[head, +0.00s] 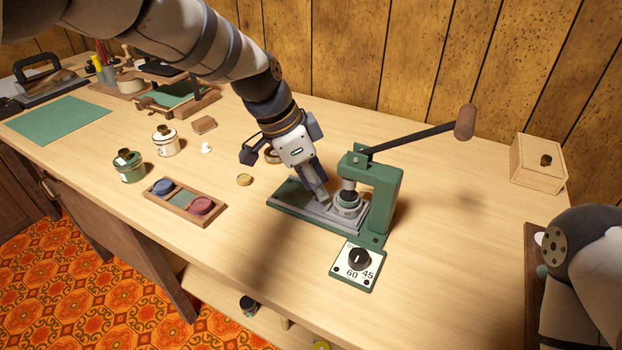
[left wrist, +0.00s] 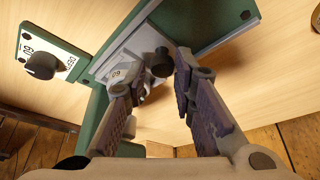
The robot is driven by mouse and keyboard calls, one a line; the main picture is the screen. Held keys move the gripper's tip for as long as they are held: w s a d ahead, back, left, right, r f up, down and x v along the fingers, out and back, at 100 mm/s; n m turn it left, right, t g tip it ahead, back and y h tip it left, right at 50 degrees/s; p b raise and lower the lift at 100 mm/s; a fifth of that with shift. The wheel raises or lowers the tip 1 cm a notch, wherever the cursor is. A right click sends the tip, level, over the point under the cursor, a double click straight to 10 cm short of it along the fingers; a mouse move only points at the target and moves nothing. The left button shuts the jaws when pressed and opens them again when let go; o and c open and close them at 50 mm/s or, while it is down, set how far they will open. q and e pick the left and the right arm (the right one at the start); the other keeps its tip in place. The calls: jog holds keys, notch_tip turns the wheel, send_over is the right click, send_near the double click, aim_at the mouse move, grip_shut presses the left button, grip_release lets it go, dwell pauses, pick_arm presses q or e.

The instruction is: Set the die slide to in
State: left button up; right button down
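The green hand press (head: 384,195) stands on the bench, its lever raised to the right. Its grey die slide (head: 318,213) lies along the green base, with a round die (head: 346,203) under the press head. My left gripper (head: 322,200) reaches down over the slide from behind. In the left wrist view, the left gripper (left wrist: 155,78) has its fingers apart, with a small dark knob (left wrist: 161,63) of the slide (left wrist: 140,45) between and just beyond the tips. I cannot tell whether a finger touches it. A "60" mark shows beside one fingertip. My right gripper is out of view.
A dial plate (head: 357,266) marked 60 and 45 sits in front of the press. An ink pad tray (head: 185,201), a brass disc (head: 244,180) and jars (head: 128,166) stand to the left. A wooden box (head: 539,163) stands at right. The bench between press and box is clear.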

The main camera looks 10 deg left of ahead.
pick_arm(q)
jog(key=shift+o, duration=1.1)
jog(key=shift+d, duration=0.2)
jog(key=shift+a, duration=0.1)
jog(key=shift+a+r, duration=0.15)
jog(key=shift+r, duration=0.25)
jog(key=v, duration=1.1)
